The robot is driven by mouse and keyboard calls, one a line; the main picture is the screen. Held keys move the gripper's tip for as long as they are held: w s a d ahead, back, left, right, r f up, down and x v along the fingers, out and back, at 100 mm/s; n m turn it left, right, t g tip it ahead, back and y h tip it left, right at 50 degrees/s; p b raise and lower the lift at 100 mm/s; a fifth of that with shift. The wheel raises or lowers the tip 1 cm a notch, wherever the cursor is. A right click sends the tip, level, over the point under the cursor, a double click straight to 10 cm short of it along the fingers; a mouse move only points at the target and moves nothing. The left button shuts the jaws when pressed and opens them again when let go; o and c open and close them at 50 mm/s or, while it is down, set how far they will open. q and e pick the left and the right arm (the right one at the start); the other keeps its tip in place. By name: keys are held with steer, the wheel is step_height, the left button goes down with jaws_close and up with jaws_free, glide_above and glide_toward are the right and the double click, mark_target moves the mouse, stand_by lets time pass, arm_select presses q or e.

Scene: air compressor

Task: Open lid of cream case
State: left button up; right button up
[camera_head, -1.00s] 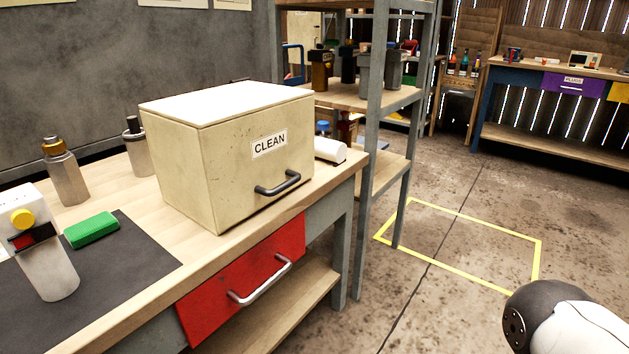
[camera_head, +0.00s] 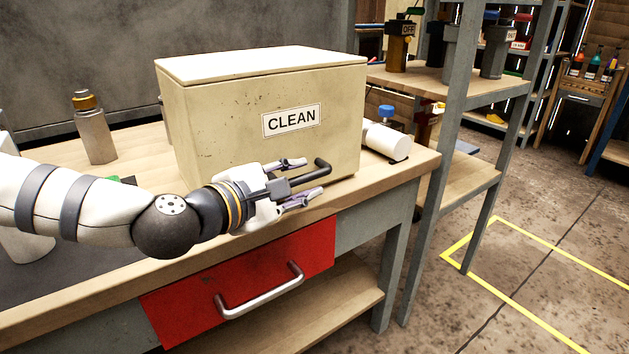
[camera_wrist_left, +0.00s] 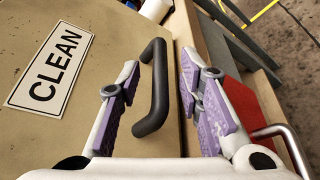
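The cream case (camera_head: 225,125) stands on the workbench with its flat lid (camera_head: 260,62) closed. A "CLEAN" label is on its front, and a dark handle (camera_head: 318,176) sits low on that front. My left gripper (camera_head: 305,180) is at the handle, with its fingers spread. In the left wrist view the handle (camera_wrist_left: 155,88) lies between the two purple-padded fingers of my left gripper (camera_wrist_left: 160,95), with gaps on both sides. My right gripper is not in view.
The wooden workbench (camera_head: 400,172) has a red drawer (camera_head: 190,300) with a metal handle below the case. A grey shelf rack (camera_head: 440,150) is at the right.

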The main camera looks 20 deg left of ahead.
arm_select(q)
steer(key=shift+x, duration=1.9)
jaws_close()
